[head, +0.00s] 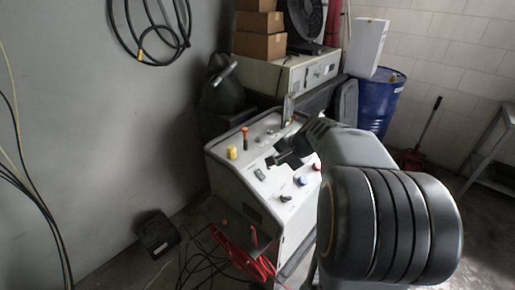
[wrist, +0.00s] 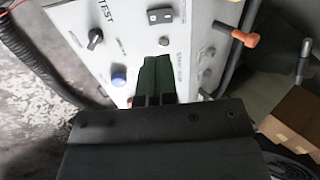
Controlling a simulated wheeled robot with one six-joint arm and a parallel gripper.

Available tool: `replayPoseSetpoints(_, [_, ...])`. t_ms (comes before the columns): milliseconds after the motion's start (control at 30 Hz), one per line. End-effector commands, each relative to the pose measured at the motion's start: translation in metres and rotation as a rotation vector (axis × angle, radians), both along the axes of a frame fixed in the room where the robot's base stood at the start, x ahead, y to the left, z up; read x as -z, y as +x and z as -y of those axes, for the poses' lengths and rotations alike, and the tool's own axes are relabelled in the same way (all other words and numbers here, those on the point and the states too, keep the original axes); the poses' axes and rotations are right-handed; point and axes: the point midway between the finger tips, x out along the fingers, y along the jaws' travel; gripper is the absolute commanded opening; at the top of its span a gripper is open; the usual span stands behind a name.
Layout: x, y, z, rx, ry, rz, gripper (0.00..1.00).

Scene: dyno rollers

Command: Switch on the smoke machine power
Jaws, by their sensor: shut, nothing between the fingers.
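A white console with a sloped control panel (head: 238,165) stands in the middle of the head view. No control there can be read clearly as the smoke machine power switch. My gripper (head: 280,158) is over the panel, shut and empty. In the wrist view its dark green fingers (wrist: 155,75) are together in front of the panel (wrist: 135,42). Around them are a black rotary knob (wrist: 95,38), a blue button (wrist: 119,75), a black rocker switch (wrist: 160,15) and an orange-ended handle (wrist: 244,39). The fingers hide part of the panel; contact cannot be told.
Cardboard boxes (head: 260,34) and a fan (head: 305,17) sit on a white cabinet (head: 270,72) behind the console. A blue drum (head: 378,104) stands at the back right. Red and black cables (head: 240,262) lie on the floor at the console's front left.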

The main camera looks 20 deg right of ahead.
Motion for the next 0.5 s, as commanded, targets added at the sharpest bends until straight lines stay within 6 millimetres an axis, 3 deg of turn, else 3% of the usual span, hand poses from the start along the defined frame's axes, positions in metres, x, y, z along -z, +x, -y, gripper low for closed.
replayPoseSetpoints(100, [-0.0137, 0.0024, 0.0083, 0.031, 0.017, 0.009, 0.00])
replayPoseSetpoints(500, [-0.0142, 0.0030, 0.0118, 0.044, 0.023, 0.011, 0.00])
